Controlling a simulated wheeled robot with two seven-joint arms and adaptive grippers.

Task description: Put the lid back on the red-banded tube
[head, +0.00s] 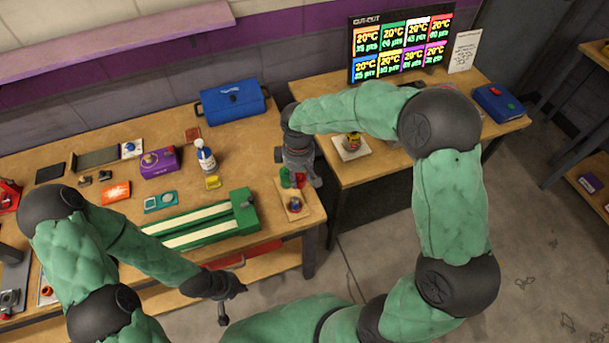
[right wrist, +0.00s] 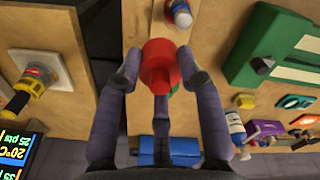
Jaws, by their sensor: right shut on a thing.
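My right gripper (head: 300,178) is above the right end of the long workbench. In the right wrist view its fingers (right wrist: 160,80) are shut on a red piece (right wrist: 158,62); whether this is the lid or the whole tube is unclear. A small green thing (head: 285,177) shows beside the red piece in the head view, mostly hidden in the wrist view. A blue, white and red object (head: 295,204) stands on a small wooden board (head: 306,214) close by; it also shows in the wrist view (right wrist: 180,14). My left gripper (head: 230,292) hangs in front of the bench, fingers apart and empty.
A green slotted track (head: 243,208) lies left of the board. Behind it are a spray bottle (head: 205,157), a purple box (head: 160,162) and a blue case (head: 232,102). A second table (head: 372,172) bears another board with a yellow and red object (head: 352,142). A gap separates the tables.

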